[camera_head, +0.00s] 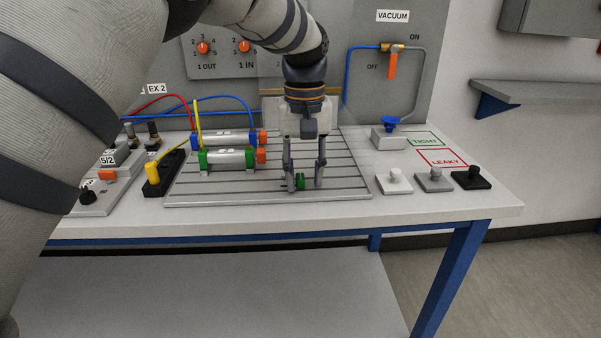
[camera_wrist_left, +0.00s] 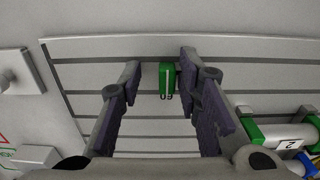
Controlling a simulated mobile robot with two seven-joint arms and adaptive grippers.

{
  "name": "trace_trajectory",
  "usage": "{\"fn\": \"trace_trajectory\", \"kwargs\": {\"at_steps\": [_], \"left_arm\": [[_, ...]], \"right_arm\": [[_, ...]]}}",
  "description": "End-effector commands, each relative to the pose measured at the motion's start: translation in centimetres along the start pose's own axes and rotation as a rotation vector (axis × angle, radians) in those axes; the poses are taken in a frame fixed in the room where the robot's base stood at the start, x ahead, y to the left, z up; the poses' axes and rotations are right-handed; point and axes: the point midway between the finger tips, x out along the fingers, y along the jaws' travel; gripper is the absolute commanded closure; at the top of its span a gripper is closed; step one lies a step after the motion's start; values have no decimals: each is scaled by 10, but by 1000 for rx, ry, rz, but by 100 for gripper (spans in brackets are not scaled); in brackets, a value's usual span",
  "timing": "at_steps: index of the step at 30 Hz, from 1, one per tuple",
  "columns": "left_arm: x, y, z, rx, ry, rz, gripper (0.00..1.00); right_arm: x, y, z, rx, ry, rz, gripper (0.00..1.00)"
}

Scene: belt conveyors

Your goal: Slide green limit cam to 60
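The green limit cam (camera_head: 300,181) is a small block near the front of the grey slotted plate (camera_head: 220,197), right of the cylinders. In the left wrist view the cam (camera_wrist_left: 167,80) sits beyond and between my fingertips, with gaps on both sides. My left gripper (camera_head: 304,186) points down over the plate, its fingers apart on either side of the cam; it also shows in the left wrist view (camera_wrist_left: 161,70). It is open and empty. My right gripper is not in view.
A green-ended cylinder (camera_head: 228,158) and a blue-ended cylinder (camera_head: 222,138) with hoses lie left of the gripper. Small knobbed blocks, one grey (camera_head: 434,181) and one black (camera_head: 471,178), stand right of the plate. The plate's front right part is clear.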

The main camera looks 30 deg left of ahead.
Motion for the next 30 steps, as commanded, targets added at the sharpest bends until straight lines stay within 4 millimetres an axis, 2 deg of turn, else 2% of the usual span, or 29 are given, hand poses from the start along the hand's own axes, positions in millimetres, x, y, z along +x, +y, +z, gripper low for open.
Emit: {"fn": "trace_trajectory", "kwargs": {"at_steps": [7, 9, 11, 18, 21, 25, 30], "left_arm": [[0, -2, 0, -1, 0, -3, 67], [-6, -1, -1, -1, 1, -3, 67], [-16, -1, -1, -1, 3, -2, 67], [-80, 0, -1, 0, 4, -1, 67], [-101, 0, -2, 0, 3, -1, 67], [-116, 0, -1, 0, 0, -3, 67], [-120, 0, 0, 0, -1, -3, 67]], "right_arm": [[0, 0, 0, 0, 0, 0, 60], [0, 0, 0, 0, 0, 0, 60], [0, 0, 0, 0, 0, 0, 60], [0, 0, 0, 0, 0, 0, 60], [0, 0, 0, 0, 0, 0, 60], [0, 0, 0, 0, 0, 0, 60], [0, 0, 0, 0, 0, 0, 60]]}}
